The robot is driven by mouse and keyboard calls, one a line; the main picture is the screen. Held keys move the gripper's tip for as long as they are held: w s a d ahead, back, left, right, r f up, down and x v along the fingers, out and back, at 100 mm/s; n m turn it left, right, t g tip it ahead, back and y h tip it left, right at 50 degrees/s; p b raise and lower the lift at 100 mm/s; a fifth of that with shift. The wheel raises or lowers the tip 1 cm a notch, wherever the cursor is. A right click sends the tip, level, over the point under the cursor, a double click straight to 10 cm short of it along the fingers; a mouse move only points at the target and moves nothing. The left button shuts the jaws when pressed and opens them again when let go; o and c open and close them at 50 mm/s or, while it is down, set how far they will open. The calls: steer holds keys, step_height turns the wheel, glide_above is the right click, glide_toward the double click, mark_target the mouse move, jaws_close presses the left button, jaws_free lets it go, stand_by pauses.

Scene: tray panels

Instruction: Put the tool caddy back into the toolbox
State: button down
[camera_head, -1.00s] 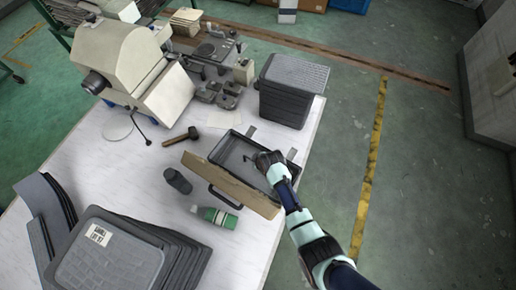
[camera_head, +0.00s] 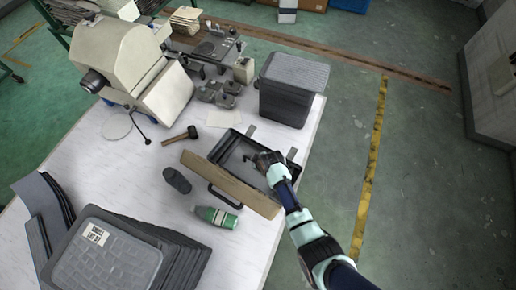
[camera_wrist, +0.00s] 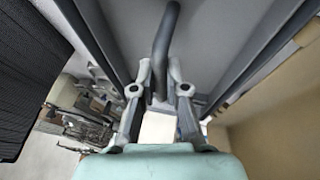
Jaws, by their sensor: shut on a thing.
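The dark toolbox (camera_head: 218,151) stands open on the white table in the head view. A tan panel (camera_head: 230,184) stands along its near side, with a dark handle (camera_head: 222,197) in front. My gripper (camera_head: 267,160) is over the right part of the toolbox. In the wrist view, my gripper (camera_wrist: 160,78) is shut on the dark bar handle (camera_wrist: 165,35) of the grey tool caddy (camera_wrist: 208,35). Dark walls flank the caddy there. The caddy appears within the toolbox outline, but I cannot tell whether it touches the floor. My arm hides part of it.
A green bottle (camera_head: 215,217), a dark cylinder (camera_head: 177,180) and a hammer (camera_head: 180,135) lie near the toolbox. Stacked grey panels (camera_head: 110,262) fill the front left. A dark bin (camera_head: 290,90) and a cream machine (camera_head: 130,60) stand behind. The table edge is close on the right.

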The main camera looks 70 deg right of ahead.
steer(key=c, duration=1.1)
jaws_free()
steer(key=v, duration=1.2)
steer(key=shift+r, duration=0.1)
